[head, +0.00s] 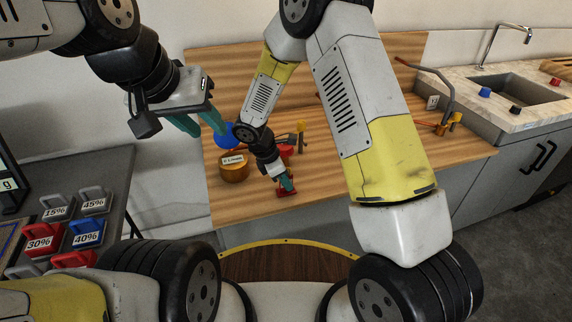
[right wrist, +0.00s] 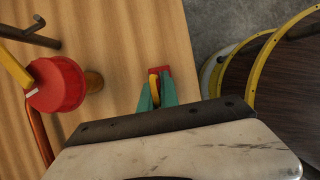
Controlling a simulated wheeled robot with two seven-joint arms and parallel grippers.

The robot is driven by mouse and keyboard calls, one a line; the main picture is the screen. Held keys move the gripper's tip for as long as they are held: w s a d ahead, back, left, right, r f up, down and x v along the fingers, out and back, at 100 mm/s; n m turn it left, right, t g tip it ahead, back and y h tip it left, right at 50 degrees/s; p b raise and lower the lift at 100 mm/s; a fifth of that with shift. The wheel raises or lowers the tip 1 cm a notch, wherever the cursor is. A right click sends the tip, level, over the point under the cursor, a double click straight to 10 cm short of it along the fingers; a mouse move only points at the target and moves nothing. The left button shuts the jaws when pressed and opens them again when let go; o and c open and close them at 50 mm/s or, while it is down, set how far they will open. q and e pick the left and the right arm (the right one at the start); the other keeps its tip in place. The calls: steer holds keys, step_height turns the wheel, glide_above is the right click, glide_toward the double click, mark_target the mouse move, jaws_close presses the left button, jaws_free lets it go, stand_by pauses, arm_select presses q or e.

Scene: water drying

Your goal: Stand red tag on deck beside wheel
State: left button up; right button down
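The red tag (head: 287,193) is at the front part of the wooden deck (head: 330,180). My right gripper (head: 287,182) points down at it. In the right wrist view its teal fingers (right wrist: 157,92) close around a yellow part at the tag, whose red part (right wrist: 160,72) shows just beyond the fingertips. I cannot tell whether the tag touches the deck. A red wheel (head: 286,151) stands behind the gripper, apart from the tag; it also shows in the right wrist view (right wrist: 57,85). My left gripper (head: 198,122) is open and empty, in front of the blue knob.
A copper cylinder (head: 234,172) with a flow label stands left of the right gripper, near the blue knob (head: 228,135). Pipes and yellow-handled parts (head: 441,126) are further right. A sink (head: 508,92) is at far right. Percentage-labelled weights (head: 87,232) sit on a dark table at left.

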steer(key=shift+f, duration=0.15)
steer(key=c, duration=1.6)
jaws_free()
steer(key=v, duration=1.2)
steer(key=s+d+r+m+y, duration=0.1)
steer(key=d+r+m, duration=0.35)
steer(key=r, duration=0.25)
steer(key=s+d+r+m+t+y, duration=0.4)
steer(key=s+d+r+m+y, duration=0.1)
steer(key=s+d+r+m, duration=0.9)
steer(key=shift+s+r+m+t+y, duration=0.35)
steer(key=shift+s+r+m, duration=0.2)
steer(key=shift+s+m, duration=0.9)
